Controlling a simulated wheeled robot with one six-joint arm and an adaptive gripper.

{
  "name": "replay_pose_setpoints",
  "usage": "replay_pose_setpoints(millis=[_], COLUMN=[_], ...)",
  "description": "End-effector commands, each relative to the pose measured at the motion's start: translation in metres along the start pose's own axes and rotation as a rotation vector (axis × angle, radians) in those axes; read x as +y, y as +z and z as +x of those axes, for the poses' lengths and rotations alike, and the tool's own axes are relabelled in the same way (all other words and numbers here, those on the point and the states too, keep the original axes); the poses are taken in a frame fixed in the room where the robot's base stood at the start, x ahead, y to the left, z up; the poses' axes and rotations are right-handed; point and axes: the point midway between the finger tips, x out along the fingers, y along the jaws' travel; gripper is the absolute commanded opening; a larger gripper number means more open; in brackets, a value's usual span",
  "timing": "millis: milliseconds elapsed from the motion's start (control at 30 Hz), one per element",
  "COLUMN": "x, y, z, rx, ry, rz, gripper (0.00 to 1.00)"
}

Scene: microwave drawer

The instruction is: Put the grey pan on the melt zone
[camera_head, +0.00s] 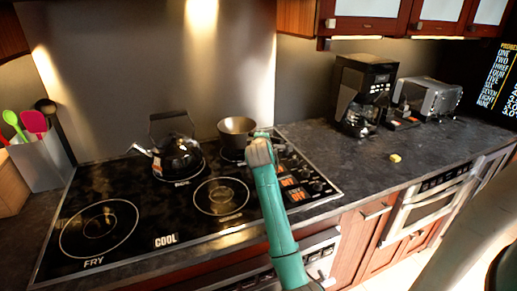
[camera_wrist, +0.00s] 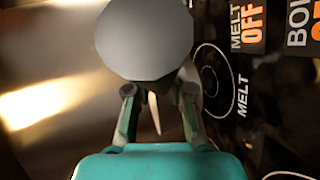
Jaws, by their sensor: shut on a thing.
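The grey pan (camera_head: 237,126) is held up over the back right of the black stovetop. It also shows as a round grey disc in the wrist view (camera_wrist: 145,38). My gripper (camera_head: 262,140) is at the pan's right side and shut on it. In the wrist view my gripper (camera_wrist: 157,98) has its two fingers at the pan's near edge, with a thin pale piece between them. The melt zone (camera_wrist: 212,82) is a ringed circle marked MELT, right of the pan in the wrist view. In the head view the pan and my arm partly hide that area.
A black kettle (camera_head: 178,157) stands left of the pan on the back of the stovetop. An empty ringed zone (camera_head: 221,196) lies in front. Control labels (camera_head: 292,190) line the stovetop's right side. A coffee maker (camera_head: 363,95) and toaster (camera_head: 430,97) stand on the right counter.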

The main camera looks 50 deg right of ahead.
Motion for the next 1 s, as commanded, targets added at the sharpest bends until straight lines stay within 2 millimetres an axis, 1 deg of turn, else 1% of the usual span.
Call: replay_pose_setpoints(millis=[267, 500, 867, 900, 967, 1000], x=[-0.018, -0.045, -0.048, -0.049, -0.049, -0.049], y=[0.000, 0.000, 0.000, 0.001, 0.001, 0.001], z=[0.005, 0.012, 0.013, 0.013, 0.013, 0.013], rx=[0.001, 0.000, 0.001, 0.000, 0.000, 0.000], ry=[0.003, 0.002, 0.004, 0.001, 0.001, 0.001], rz=[0.002, 0.002, 0.002, 0.001, 0.001, 0.001], gripper=[0.00, 0.00, 0.00, 0.32, 0.47, 0.47])
